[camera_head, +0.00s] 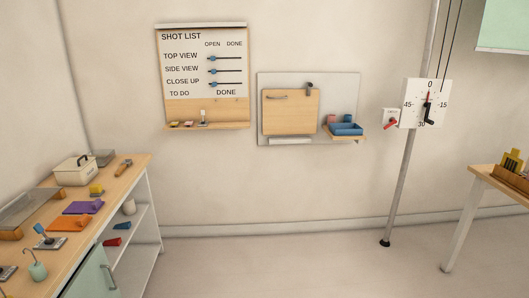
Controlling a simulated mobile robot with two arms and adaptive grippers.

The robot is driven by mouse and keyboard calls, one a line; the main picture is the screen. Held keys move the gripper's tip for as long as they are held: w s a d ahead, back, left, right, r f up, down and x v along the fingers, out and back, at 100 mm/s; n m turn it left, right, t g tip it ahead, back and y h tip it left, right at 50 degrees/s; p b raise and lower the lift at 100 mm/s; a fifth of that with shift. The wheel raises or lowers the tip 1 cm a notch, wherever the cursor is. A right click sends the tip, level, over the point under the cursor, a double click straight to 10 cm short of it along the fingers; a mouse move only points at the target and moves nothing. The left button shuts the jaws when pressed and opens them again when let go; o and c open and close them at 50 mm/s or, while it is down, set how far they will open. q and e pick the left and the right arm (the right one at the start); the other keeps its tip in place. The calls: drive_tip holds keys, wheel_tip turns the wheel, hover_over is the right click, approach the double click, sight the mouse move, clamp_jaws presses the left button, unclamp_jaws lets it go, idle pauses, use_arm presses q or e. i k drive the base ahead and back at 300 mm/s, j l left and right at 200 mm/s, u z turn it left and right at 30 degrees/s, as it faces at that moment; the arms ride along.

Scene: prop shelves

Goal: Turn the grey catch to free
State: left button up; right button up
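A small dark grey catch (309,87) sits at the top right corner of a wooden flap (290,112) on a grey wall panel (348,92). The flap looks closed, with a handle (277,97) at its upper left. The catch appears to overlap the flap's top edge. It is too small to tell its exact turn or any marking. Neither of my grippers shows in the head view.
A shot list board (202,55) hangs left. A pole with a dial (426,103) stands right. A cluttered bench (143,164) fills the left; the middle floor is clear.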

sight(310, 84)
drive_tip(key=i+z, duration=0.25)
drive_tip(key=i, duration=0.55)
drive_tip(key=i+j+z, duration=0.2)
drive_tip(key=i, duration=0.6)
